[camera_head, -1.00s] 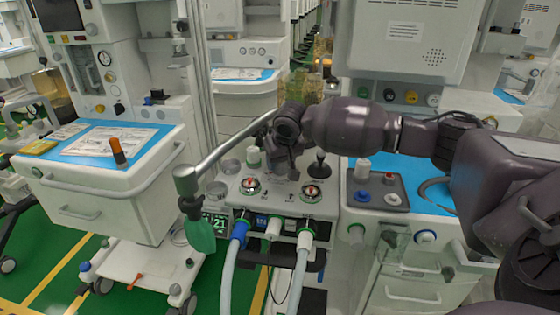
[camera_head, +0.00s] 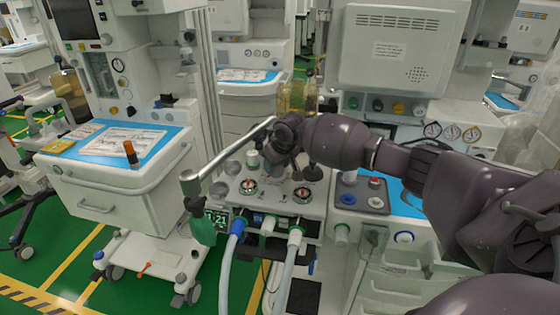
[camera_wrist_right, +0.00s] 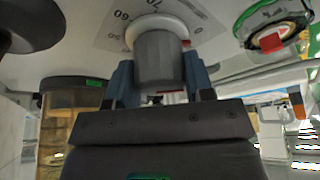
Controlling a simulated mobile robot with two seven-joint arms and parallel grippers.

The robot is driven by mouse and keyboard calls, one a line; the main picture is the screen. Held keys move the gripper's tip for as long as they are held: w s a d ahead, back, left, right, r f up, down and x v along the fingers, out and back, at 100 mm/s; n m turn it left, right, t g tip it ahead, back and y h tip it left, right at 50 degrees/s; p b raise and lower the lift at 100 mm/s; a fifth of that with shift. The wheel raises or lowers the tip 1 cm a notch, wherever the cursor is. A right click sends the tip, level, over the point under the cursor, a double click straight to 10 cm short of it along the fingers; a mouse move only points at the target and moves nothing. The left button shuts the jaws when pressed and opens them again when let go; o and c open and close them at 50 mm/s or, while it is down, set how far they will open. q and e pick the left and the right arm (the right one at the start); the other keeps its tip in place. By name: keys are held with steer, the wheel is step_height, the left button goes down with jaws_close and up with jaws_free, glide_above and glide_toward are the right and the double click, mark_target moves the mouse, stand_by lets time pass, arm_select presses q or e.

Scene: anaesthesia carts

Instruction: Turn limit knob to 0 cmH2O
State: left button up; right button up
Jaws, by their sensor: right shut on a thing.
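The limit knob (camera_wrist_right: 160,60) is a grey cylinder in the right wrist view, standing on a pale panel. A dial scale (camera_wrist_right: 170,12) shows beside it, with 50, 60 and 70 readable. The two blue fingers of my right gripper (camera_wrist_right: 160,82) are on either side of the knob, shut on it. The knob's pointer mark cannot be made out. In the head view my right gripper (camera_head: 283,165) reaches down to the top of the breathing block, and its wrist hides the knob. My left gripper is not in view.
The breathing block (camera_head: 270,210) has two round valve gauges, such as the left one (camera_head: 248,188), and several hoses in front. A metal bag arm (camera_head: 230,152) with a green bag (camera_head: 202,225) runs close to my gripper. A blue-topped cart (camera_head: 120,190) stands left.

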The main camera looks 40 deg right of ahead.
steer(key=shift+w+r+n+y, duration=0.1)
steer(key=shift+r+n+y, duration=0.15)
steer(key=shift+n, duration=0.45)
steer(key=shift+f, duration=0.1)
steer(key=o, duration=0.9)
steer(key=shift+f, duration=0.1)
steer(key=shift+o, duration=0.2)
steer(key=shift+r, duration=0.25)
steer(key=p+v, duration=0.1)
steer(key=v, duration=0.3)
steer(key=p+v, duration=0.2)
steer(key=v, duration=0.4)
steer(key=shift+s, duration=0.3)
